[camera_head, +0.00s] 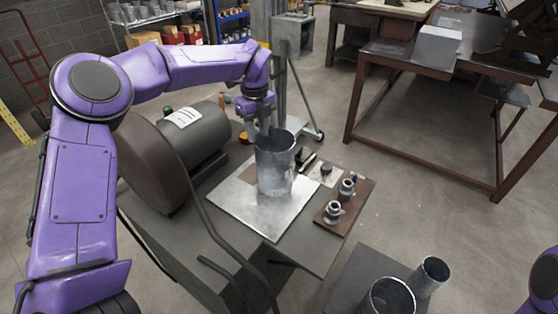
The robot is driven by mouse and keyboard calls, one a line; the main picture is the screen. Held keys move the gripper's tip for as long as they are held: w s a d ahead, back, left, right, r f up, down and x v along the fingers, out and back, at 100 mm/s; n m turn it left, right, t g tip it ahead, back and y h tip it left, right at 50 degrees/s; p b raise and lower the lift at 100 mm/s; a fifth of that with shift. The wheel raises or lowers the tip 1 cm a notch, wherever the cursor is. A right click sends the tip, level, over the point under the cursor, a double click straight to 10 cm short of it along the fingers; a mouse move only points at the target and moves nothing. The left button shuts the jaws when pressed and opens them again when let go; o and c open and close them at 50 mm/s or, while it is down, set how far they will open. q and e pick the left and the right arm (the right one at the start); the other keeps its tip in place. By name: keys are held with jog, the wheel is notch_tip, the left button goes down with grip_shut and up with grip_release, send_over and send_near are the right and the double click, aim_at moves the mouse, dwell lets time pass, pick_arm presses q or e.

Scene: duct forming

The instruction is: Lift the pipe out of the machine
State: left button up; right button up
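A grey metal pipe (275,168) stands upright, open end up, on a shiny metal plate (238,205) on top of the machine (195,235). My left gripper (264,130) points down at the pipe's far left rim. Its fingertips are small and partly hidden behind the rim, so I cannot tell whether they grip the pipe wall. Only a purple piece of my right arm shows at the lower right edge; its gripper is out of view.
A grey cylindrical housing (198,137) and a dark round drum stand left of the plate. Small metal fittings (333,211) sit on a brown board to the right. Two more pipes (428,277) stand at the bottom right. A brown-framed table (420,130) is at the back right.

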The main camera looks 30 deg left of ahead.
aim_at(275, 163)
pick_arm(q)
notch_tip(275, 163, down, 9)
jog(key=p, duration=0.3)
jog(key=shift+w, duration=0.15)
jog(key=shift+a, duration=0.1)
grip_shut()
dwell(1.1)
